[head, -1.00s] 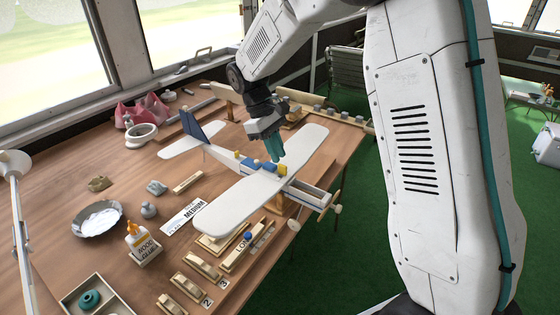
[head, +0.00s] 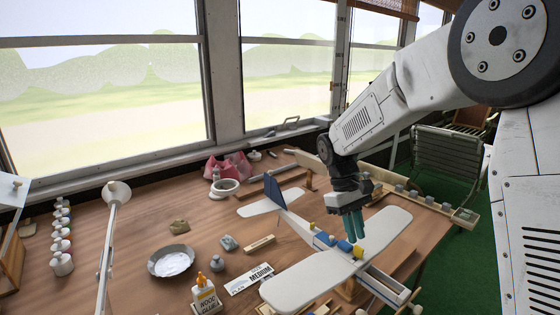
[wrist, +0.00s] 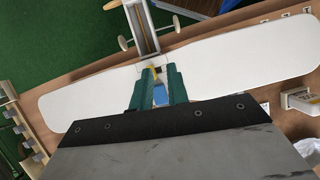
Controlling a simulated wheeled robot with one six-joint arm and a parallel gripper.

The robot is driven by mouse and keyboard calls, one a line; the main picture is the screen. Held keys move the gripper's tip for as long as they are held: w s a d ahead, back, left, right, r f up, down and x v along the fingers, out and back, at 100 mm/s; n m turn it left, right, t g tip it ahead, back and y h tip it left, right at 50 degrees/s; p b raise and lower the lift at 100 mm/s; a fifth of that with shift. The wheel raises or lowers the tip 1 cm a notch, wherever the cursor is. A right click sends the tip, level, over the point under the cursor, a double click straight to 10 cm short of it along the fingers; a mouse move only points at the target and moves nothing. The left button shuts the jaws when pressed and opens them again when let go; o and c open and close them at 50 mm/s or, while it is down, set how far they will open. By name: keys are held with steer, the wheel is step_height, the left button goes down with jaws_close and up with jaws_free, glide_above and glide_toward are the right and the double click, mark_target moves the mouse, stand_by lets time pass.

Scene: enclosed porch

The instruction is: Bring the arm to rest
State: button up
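My gripper (head: 356,236) hangs from my bent arm, pointing down over a white and blue model airplane on the table. In the wrist view its two teal fingers (wrist: 160,72) stand apart with nothing visibly held between them. A blue block and a yellow piece on the airplane (wrist: 90,98) show through the gap. In the head view the fingertips are close above the middle of the airplane's wing (head: 300,283). Whether they touch anything cannot be told.
The wooden table (head: 120,235) holds a glue bottle (head: 205,296), a metal dish (head: 160,262), a pink holder (head: 228,165) and a lamp arm (head: 108,240). Small white bottles (head: 62,264) line the left. Windows stand behind; green floor (head: 455,240) lies to the right.

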steer(key=s+d+r+m+t, duration=0.1)
steer(key=s+r+m+t, duration=0.1)
steer(key=s, duration=0.8)
steer(key=s+d+r+m+t+y, duration=0.1)
steer(key=s+d+r+m, duration=0.1)
steer(key=s+r, duration=0.3)
steer(key=s+d+r+m+t+y, duration=0.1)
steer(key=s+d+r+t, duration=0.1)
steer(key=s, duration=1.2)
steer(key=shift+s+r+m+t, duration=0.3)
steer(key=shift+r+m, duration=0.1)
steer(key=shift+r, duration=0.25)
